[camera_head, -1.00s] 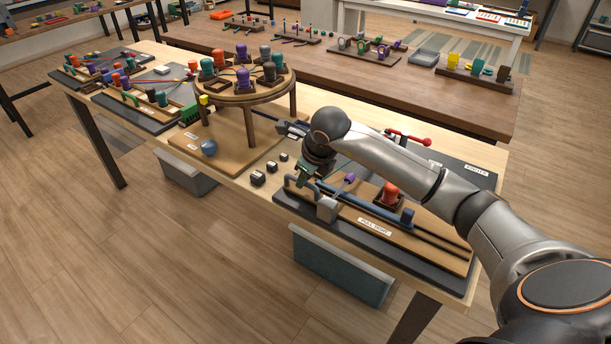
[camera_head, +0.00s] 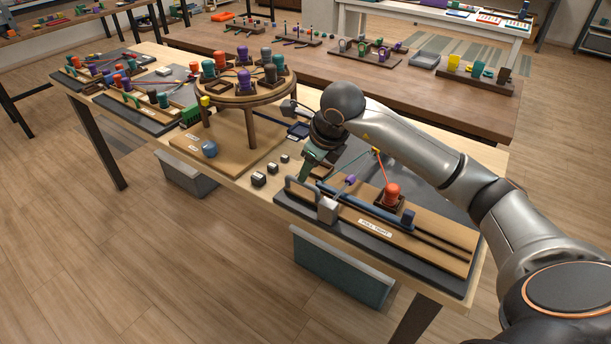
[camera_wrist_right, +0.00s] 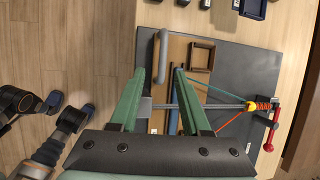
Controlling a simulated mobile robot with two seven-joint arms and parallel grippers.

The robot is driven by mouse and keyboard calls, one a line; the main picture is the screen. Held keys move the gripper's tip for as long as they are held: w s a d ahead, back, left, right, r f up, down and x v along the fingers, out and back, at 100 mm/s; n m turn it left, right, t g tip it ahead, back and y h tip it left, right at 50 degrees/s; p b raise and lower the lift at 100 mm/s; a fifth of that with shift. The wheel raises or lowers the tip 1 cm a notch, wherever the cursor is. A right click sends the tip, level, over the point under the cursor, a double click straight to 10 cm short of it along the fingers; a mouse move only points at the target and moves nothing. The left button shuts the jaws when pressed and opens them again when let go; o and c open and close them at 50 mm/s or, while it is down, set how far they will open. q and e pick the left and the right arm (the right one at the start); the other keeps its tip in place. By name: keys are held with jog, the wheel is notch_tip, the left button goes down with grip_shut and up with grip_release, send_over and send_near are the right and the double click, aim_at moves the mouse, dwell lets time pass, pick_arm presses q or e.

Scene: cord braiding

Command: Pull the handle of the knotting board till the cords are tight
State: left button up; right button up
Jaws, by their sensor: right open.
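The knotting board (camera_head: 440,240) lies on the near right end of the wooden table, with a "PULL TIGHT" label (camera_head: 374,228) on its front. Its grey U-shaped handle (camera_head: 300,196) stands at the board's left end. The handle also shows in the right wrist view (camera_wrist_right: 162,48), between the finger lines and just beyond the tips. My right gripper (camera_wrist_right: 160,72) has green fingers, open with nothing between them; in the head view (camera_head: 312,165) it hangs above and behind the handle. Teal and orange cords (camera_wrist_right: 236,117) run to a yellow piece (camera_wrist_right: 250,106).
A red peg (camera_head: 392,194) and a grey block (camera_head: 328,209) stand on the board. A round stand (camera_head: 240,97) with coloured spools is to the left. Small dark blocks (camera_head: 258,179) lie between. A red bar (camera_wrist_right: 273,130) is at the cords' far end.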

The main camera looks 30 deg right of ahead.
jog(key=v, duration=0.6)
dwell(0.3)
